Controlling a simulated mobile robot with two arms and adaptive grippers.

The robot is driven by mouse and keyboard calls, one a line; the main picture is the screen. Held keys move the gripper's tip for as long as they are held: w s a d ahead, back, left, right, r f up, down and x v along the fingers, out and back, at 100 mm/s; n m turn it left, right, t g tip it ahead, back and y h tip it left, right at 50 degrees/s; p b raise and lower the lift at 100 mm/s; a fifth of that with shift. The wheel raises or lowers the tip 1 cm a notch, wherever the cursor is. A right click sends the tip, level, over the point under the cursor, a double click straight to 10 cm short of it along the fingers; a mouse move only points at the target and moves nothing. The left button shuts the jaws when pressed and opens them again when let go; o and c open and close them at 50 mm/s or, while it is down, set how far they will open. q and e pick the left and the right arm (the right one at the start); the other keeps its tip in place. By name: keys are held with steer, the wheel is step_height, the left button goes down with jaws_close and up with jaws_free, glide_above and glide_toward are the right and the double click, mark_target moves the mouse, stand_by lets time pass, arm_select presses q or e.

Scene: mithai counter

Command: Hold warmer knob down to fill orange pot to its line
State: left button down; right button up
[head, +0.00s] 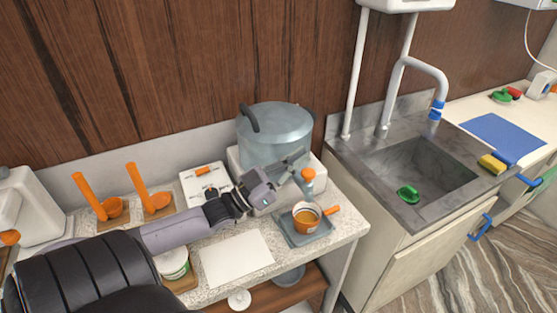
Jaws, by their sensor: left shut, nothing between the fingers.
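The warmer has a translucent blue-grey tank (272,140) on a white base and stands at the back of the counter. Its orange knob (308,174) is on the right front of the base. My left gripper (296,168) is shut and empty, in front of the warmer with its fingers close to the knob; I cannot tell whether they touch it. The small orange pot (307,224) stands upright on a grey tray (291,240) below the knob, its handle to the right. Amber-brown contents show inside; the level against its line is too small to read. My right gripper is not in view.
Two orange ladles (111,208) stand on wooden boards at left, near a white box with an orange switch (203,171). A white sheet (236,258) lies on the front counter.

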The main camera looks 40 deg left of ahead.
mark_target(306, 176)
arm_select(q)
steer(key=shift+w+f+b, duration=0.15)
steer(key=shift+f+b, duration=0.85)
steer(key=shift+b, duration=0.05)
steer(key=shift+w+f+b, duration=0.1)
steer(key=shift+f+b, duration=0.9)
step_height(306, 176, down, 3)
steer(key=shift+r+b, duration=0.2)
steer(key=shift+b, duration=0.6)
steer(key=shift+s, duration=0.15)
steer(key=shift+f, duration=0.2)
steer(key=shift+r, duration=0.1)
step_height(306, 176, up, 11)
stand_by(0.5)
